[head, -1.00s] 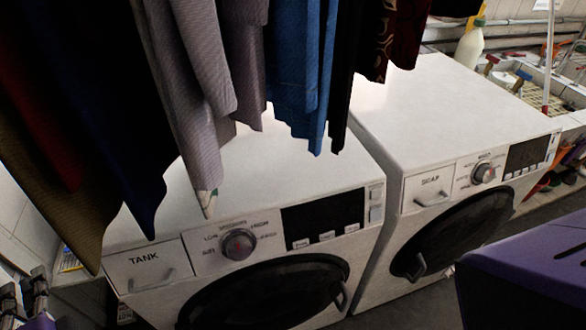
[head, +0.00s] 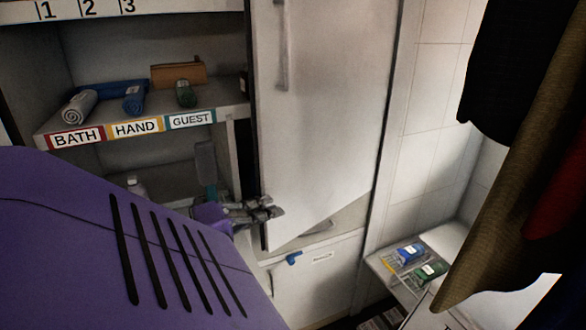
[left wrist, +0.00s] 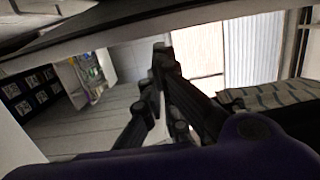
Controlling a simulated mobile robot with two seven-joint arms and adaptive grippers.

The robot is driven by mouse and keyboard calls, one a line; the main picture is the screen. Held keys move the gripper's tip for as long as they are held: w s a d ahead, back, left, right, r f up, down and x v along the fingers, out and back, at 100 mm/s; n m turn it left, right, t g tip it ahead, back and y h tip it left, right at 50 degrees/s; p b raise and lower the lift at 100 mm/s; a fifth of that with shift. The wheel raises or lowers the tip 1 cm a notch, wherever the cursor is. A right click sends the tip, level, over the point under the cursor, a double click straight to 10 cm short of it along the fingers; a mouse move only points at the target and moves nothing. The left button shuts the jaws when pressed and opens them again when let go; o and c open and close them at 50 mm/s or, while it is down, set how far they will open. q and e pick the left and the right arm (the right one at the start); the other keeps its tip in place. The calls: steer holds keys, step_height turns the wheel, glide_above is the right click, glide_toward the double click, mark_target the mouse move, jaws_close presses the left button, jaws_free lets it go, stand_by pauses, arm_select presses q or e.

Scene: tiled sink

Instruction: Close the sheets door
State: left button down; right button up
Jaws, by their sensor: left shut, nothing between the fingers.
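A white cabinet door (head: 322,110) with a vertical handle (head: 283,45) stands open in the head view, swung out in front of the cabinet. I can read no "sheets" label on it. My left gripper (head: 272,209) is shut and empty at the door's lower left edge; I cannot tell whether it touches the door. It also shows in the left wrist view (left wrist: 161,52), with its fingers together. My right gripper is not in view.
Left of the door is an open shelf (head: 205,104) with rolled towels, labelled bath, hand and guest. A lower white front (head: 318,280) is below the door. Hanging clothes (head: 520,150) fill the right. A small ledge (head: 385,270) holds blue and green items.

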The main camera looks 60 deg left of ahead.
arm_select(q)
steer(key=shift+s+a, duration=0.2)
steer(key=shift+a, duration=0.65)
steer(key=shift+s+a, duration=0.2)
steer(key=shift+a, duration=0.65)
steer(key=shift+s+a, duration=0.2)
steer(key=shift+a, duration=0.65)
steer(key=shift+d, duration=0.1)
